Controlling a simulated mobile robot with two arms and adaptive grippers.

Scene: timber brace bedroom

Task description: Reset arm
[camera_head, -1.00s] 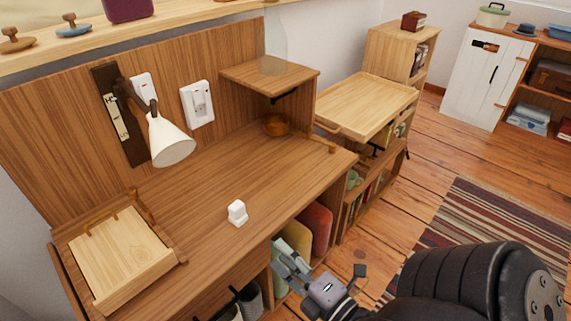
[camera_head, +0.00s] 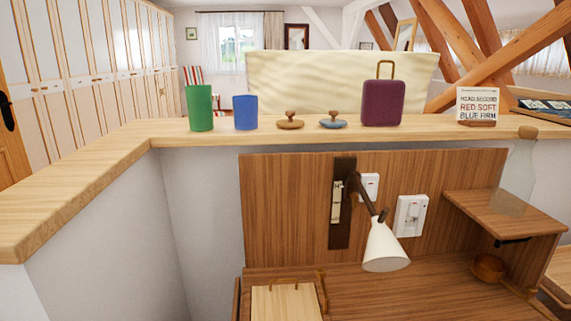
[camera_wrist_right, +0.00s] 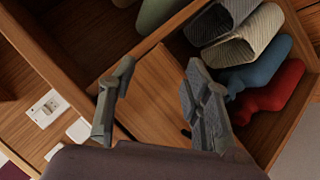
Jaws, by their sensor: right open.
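My right gripper (camera_wrist_right: 155,105) shows in the right wrist view with its two grey fingers spread apart and nothing between them. It points toward the wooden desk's lower shelves. My right arm is out of the head view now. My left gripper is in neither view. The wooden desk (camera_head: 420,290) with its lamp (camera_head: 383,248) fills the lower right of the head view.
A light wood ledge (camera_head: 210,146) runs above the desk. It carries a green cup (camera_head: 199,108), a blue cup (camera_head: 245,112), a purple case (camera_head: 383,103) and a small sign (camera_head: 477,106).

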